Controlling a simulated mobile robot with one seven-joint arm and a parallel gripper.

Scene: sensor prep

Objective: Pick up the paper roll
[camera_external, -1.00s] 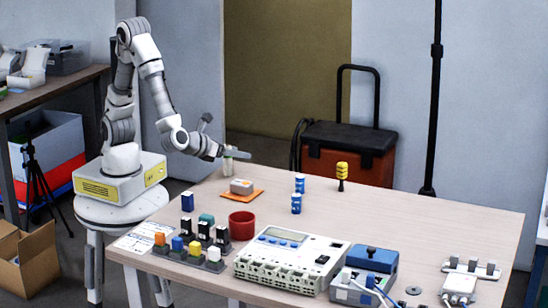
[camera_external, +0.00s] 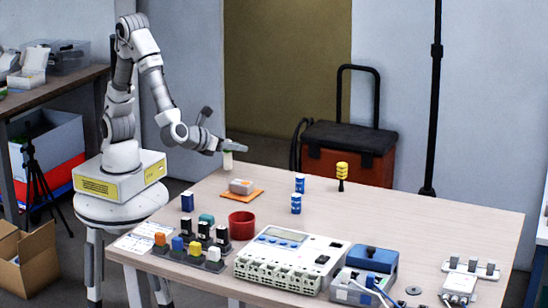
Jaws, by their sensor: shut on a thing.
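The paper roll (camera_external: 228,160) is a small white upright cylinder at the far left edge of the table. My gripper (camera_external: 230,147) is shut on its upper part, which the fingers partly hide. The roll hangs below the fingers and seems to be just off the tabletop, though the gap is hard to judge.
Right of and nearer than the roll, a white-orange box (camera_external: 242,186) sits on an orange mat (camera_external: 255,196). Two blue cans (camera_external: 296,203), a red cup (camera_external: 242,225) and a yellow-black tool (camera_external: 341,172) stand nearby. Devices (camera_external: 290,262) fill the front. The table's right rear is clear.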

